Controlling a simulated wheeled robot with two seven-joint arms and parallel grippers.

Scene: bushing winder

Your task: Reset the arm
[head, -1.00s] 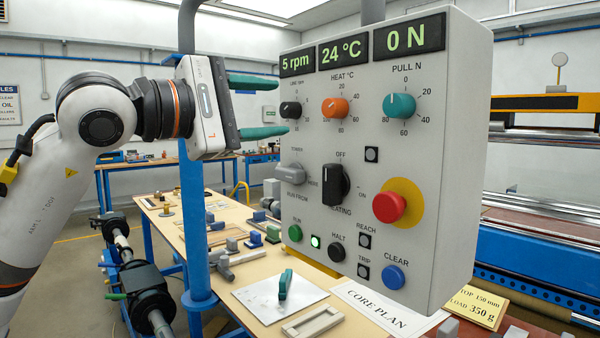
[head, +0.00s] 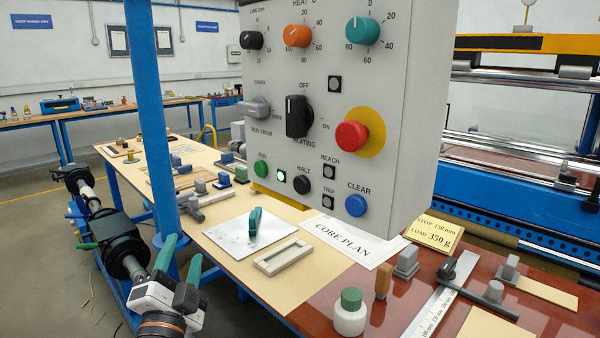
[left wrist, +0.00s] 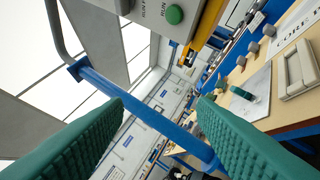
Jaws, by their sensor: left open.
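My left gripper (head: 181,261) is low at the left of the head view, beside the blue post (head: 155,120) and in front of the table's left edge. Its two green fingers are apart with nothing between them. In the left wrist view the fingers (left wrist: 160,135) are spread wide, with the blue post crossing the view behind them. The grey control box (head: 400,130) hangs above and to the right of the gripper, apart from it. My right gripper does not show.
The table holds a white plate (head: 225,238) with a green piece, a grey frame (head: 270,262), a white bottle (head: 349,318) and a CORE PLAN sheet (head: 350,238). A dark roller machine (head: 105,238) stands left of the table. Floor (head: 35,240) shows at the far left.

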